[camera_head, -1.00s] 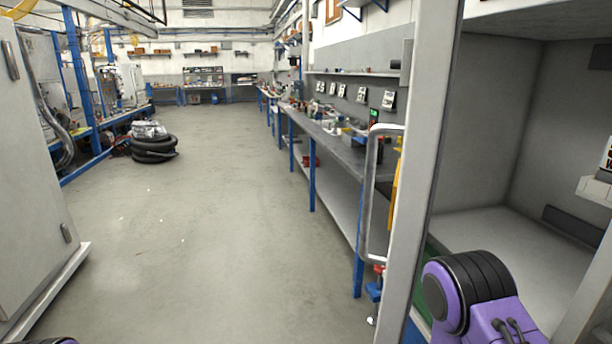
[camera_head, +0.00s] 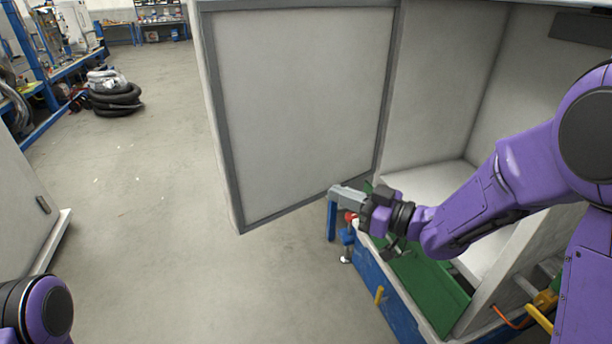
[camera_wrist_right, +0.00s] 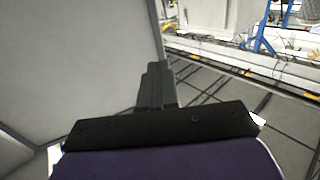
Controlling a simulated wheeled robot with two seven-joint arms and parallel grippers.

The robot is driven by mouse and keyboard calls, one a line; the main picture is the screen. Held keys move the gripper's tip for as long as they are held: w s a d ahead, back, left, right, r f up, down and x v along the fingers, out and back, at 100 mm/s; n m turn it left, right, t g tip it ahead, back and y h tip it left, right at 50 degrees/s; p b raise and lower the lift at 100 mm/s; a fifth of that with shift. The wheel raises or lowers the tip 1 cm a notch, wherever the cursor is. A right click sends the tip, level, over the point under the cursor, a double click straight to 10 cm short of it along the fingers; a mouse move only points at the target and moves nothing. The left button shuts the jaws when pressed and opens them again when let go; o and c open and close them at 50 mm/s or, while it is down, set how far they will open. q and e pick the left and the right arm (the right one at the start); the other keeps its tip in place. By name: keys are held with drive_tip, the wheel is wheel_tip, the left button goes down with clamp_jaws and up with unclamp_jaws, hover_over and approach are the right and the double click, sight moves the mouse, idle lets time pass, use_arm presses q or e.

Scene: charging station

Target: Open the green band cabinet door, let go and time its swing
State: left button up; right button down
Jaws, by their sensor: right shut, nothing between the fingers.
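The cabinet door (camera_head: 295,105) stands open in the head view, with its pale, grey-edged inner face showing. Its handle is hidden. The cabinet's open compartment (camera_head: 430,80) is to its right, and a green surface (camera_head: 430,277) lies along the base. My right gripper (camera_head: 340,192) is shut and empty near the door's lower right part; I cannot tell whether it touches. In the wrist view its closed fingers (camera_wrist_right: 157,88) are beside a pale panel (camera_wrist_right: 75,60). My left gripper is out of view; only part of my left arm shows at the lower left.
A grey cabinet (camera_head: 25,200) is at the left edge. Black coiled hoses (camera_head: 115,100) lie on the floor farther back. The floor (camera_head: 150,200) between is clear.

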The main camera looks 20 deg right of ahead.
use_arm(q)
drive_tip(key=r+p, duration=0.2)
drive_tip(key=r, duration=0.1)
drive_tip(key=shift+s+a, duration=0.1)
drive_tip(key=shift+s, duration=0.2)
use_arm(e)
drive_tip(key=x, duration=0.8)
drive_tip(key=shift+a+r, duration=0.25)
drive_tip(key=shift+a, duration=0.25)
drive_tip(key=shift+s+d, duration=0.1)
